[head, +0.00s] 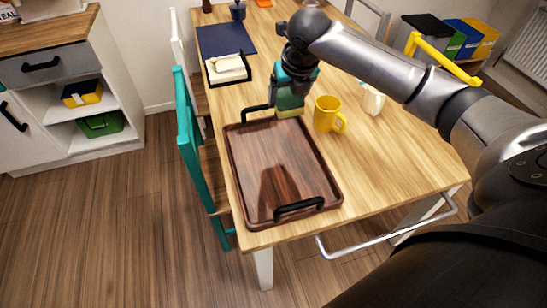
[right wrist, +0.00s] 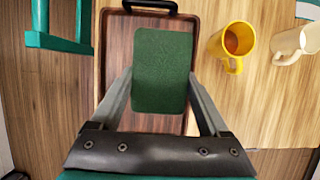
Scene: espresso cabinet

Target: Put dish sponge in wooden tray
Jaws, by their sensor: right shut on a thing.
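The wooden tray (head: 255,160) is dark brown with black handles and lies on the table near its front left corner. My right gripper (head: 290,104) is above the tray's far end and is shut on the dish sponge (head: 289,113). In the right wrist view the sponge (right wrist: 163,70) shows its green face between the two fingers, with the tray (right wrist: 118,40) behind it. The sponge appears to be held above the tray, apart from it. The tray's floor looks empty, with a shadow on it. My left gripper is not in view.
A yellow mug (head: 327,114) stands just right of the tray, with a white cup (head: 372,100) beyond it. A black-framed holder with white contents (head: 228,68) and a dark blue mat (head: 226,39) lie farther back. A teal chair (head: 187,130) stands at the table's left edge.

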